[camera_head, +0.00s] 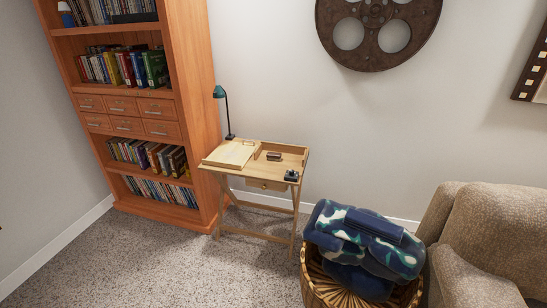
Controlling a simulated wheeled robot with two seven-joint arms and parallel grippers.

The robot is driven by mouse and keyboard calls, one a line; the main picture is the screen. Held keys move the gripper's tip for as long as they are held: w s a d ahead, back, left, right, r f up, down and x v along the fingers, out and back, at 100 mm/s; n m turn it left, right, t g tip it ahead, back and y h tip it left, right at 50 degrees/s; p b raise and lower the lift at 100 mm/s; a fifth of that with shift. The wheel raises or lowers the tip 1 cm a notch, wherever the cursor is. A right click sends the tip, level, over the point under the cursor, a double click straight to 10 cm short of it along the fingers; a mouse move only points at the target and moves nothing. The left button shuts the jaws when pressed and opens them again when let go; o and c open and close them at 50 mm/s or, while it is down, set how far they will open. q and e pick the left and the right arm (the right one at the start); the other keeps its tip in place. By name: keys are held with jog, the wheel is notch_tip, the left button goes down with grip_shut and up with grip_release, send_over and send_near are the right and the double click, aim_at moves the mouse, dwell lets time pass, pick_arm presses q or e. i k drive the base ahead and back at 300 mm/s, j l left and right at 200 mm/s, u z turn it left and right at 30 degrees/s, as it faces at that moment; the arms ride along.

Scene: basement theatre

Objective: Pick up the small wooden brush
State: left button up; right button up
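A small brown item (274,156), which looks like the wooden brush, lies on the small wooden desk (262,178) near its back middle. It is too small in view to make out bristles or a handle. A small dark object (291,175) sits at the desk's front right corner. A pale board or pad (230,154) lies on the desk's left side. Neither of my grippers shows in the head view.
A tall orange-brown bookcase (190,100) stands left of the desk. A green lamp (220,92) rises at the desk's back left. A woven basket (313,283) with blue patterned blankets (372,238) and a beige armchair (495,235) stand to the right. Carpet in front is clear.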

aim_at(271, 156)
jog(key=z, duration=0.7)
jog(key=j+z, duration=1.45)
jog(key=k+j+z, duration=0.2)
jog(key=j+z, duration=0.3)
jog(key=l, duration=0.1)
